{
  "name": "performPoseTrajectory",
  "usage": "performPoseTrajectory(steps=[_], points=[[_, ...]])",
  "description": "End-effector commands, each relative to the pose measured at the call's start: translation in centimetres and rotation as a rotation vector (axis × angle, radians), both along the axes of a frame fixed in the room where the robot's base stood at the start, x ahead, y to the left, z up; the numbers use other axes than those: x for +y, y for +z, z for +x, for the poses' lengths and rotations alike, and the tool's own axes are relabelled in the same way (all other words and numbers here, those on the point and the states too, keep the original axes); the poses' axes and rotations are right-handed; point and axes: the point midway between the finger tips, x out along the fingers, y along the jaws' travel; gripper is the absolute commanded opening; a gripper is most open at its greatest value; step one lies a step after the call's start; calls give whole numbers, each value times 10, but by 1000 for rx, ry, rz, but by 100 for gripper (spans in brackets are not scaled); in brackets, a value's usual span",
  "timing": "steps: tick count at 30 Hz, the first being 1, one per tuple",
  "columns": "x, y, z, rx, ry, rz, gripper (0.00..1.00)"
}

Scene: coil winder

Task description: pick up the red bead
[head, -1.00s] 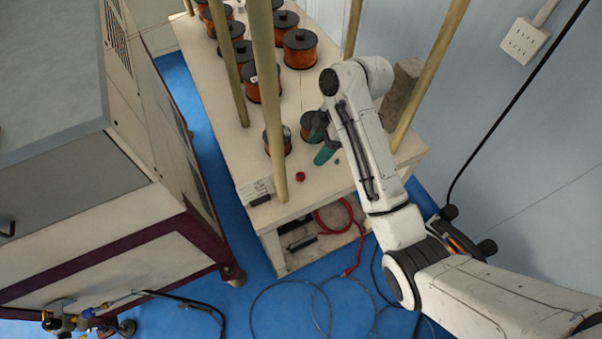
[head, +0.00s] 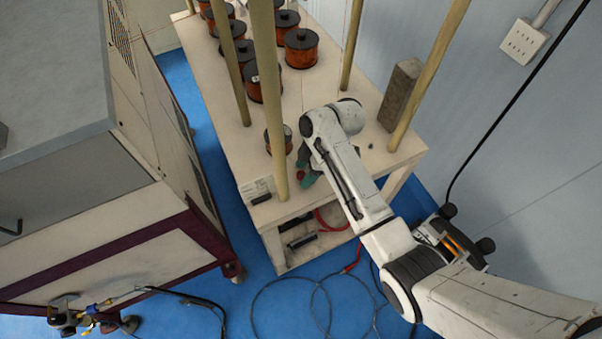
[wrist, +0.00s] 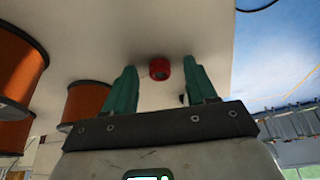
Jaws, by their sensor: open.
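The red bead (head: 300,176) is on the pale bench top near its front edge, partly hidden by my gripper in the head view. In the wrist view the red bead (wrist: 159,69) shows as a small round piece with a dark centre, between the tips of my two teal fingers. My gripper (head: 306,173) is open around it, with a visible gap to the bead on each side. My gripper also shows in the wrist view (wrist: 160,73). I cannot tell how far the tips are above the bench.
Copper-wound coils (head: 300,48) stand on the bench (head: 335,85), with one coil (head: 279,140) close behind my gripper. Wooden posts (head: 268,100) rise at the front left and elsewhere. A grey block (head: 400,95) stands at the right. A small dark piece (head: 371,146) lies right of my gripper.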

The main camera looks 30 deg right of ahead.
Motion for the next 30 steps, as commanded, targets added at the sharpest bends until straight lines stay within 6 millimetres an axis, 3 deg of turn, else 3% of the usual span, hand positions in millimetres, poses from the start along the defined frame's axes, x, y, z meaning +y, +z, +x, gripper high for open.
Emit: performPoseTrajectory(steps=[5,22,30], points=[[0,0,0,0,0,0,56],[0,0,0,0,0,0,1],[0,1,0,0,0,0,0]])
